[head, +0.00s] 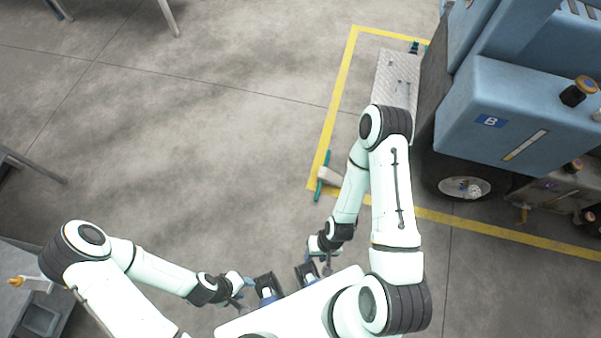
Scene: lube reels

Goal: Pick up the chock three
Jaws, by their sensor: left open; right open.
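A pale wedge-like block with a green bar (321,177), which looks like a chock, lies on the floor at the yellow line, left of the truck's wheel. Another dark green item (414,47) sits at the far end of the metal plate. I cannot read any number on either, so I cannot tell which is chock three. My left gripper (246,284) is open and empty near my base, well away from both. My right gripper (327,265) is open, below the nearer green-barred block and apart from it. My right arm partly covers the area beside that block.
A blue truck (530,110) marked B stands at the right, with a dark wheel (463,187). A grey metal plate (398,76) lies beside it inside a yellow floor line (337,90). A grey bench (40,320) is at lower left. The floor at left centre is clear.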

